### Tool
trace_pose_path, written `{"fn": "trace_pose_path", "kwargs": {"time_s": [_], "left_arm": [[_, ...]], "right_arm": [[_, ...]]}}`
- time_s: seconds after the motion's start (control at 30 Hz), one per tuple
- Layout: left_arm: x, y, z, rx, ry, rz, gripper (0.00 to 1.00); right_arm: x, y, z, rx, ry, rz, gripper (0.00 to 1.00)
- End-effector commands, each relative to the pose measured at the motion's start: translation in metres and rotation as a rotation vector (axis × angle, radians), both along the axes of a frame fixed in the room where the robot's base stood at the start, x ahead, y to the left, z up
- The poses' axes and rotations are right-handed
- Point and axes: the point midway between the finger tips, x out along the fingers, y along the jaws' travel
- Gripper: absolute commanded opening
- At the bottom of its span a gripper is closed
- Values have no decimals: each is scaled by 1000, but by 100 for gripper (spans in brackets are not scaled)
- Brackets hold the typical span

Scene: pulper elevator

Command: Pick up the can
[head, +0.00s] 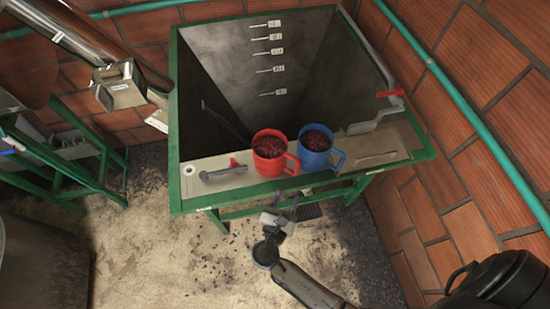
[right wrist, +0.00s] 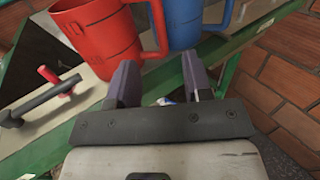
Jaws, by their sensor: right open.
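A red can (head: 268,152) with a side handle, filled with dark red fruit, stands on the front ledge of a green-framed tank. A blue can (head: 314,148), filled the same way, stands right beside it. My right gripper (head: 283,205) is open and empty, in front of and below the ledge, nearer the red can. My left gripper is not in view.
The tank (head: 270,75) is deep, with marked levels on its back wall. A red-handled valve (head: 222,172) lies on the ledge at left, and a red-handled crank (head: 378,112) is at right. Brick walls close in behind and at right. The floor (head: 150,240) in front is open.

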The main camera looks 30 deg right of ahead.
Motion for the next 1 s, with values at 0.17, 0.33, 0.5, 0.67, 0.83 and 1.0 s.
{"fn": "trace_pose_path", "kwargs": {"time_s": [0.17,0.33,0.5,0.67,0.83,1.0], "left_arm": [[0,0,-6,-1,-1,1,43],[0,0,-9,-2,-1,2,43],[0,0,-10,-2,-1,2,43],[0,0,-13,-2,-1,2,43],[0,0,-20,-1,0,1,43],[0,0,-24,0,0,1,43]], "right_arm": [[20,-26,0,-1,-4,-1,46],[33,-44,0,1,-4,-1,46],[39,-52,0,2,-3,-1,46],[44,-59,1,2,-6,-2,46],[59,-77,3,2,-6,-1,46],[69,-90,4,3,-4,-1,46]]}}
